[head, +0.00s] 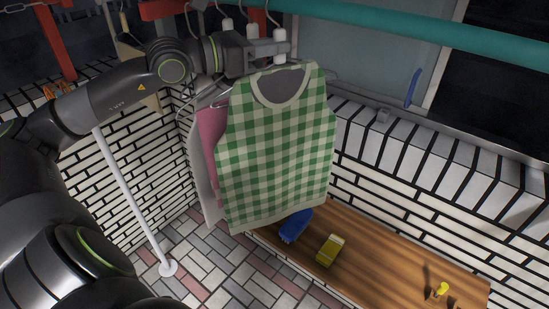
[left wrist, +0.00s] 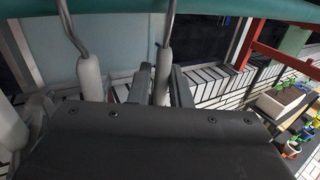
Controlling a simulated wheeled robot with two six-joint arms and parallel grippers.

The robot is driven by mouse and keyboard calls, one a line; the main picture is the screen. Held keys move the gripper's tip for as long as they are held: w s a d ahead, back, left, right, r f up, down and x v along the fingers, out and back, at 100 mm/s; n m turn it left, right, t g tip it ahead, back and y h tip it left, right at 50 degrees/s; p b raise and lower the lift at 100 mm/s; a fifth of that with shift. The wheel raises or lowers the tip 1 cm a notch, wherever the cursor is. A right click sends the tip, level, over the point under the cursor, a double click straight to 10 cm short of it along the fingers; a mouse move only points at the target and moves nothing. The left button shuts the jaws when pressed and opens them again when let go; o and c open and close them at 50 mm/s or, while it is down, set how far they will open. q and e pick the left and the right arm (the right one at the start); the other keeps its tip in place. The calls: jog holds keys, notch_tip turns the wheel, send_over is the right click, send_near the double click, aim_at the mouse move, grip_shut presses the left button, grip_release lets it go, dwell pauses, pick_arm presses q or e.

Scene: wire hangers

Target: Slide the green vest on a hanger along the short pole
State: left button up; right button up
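The green and white checked vest (head: 275,150) hangs in the middle of the head view, its front towards me. The grey neck of its hanger (head: 280,42) rises to a metal hook; the neck also shows in the left wrist view (left wrist: 162,72). A teal pole (head: 420,30) runs across the top, and the hooks' upper ends leave the head view. My left gripper (head: 272,48) is at the hanger's neck just above the collar. In the left wrist view its two fingers flank the neck closely with no clear gap. My right gripper is not in view.
A pink garment (head: 211,140) and a pale one hang close behind the vest at left, with more hangers (head: 227,27). A wooden bench (head: 390,265) below holds a blue brush (head: 296,225) and a yellow item (head: 330,250). The space right of the vest looks clear.

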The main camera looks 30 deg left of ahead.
pick_arm(q)
grip_shut()
jog(key=o, duration=0.5)
grip_release()
jog(key=shift+o, duration=0.2)
jog(key=shift+d, duration=0.2)
jog(key=d+b, duration=0.2)
jog(key=d, duration=0.5)
jog(key=shift+s+d, duration=0.2)
jog(key=shift+d, duration=0.15)
dwell(0.5)
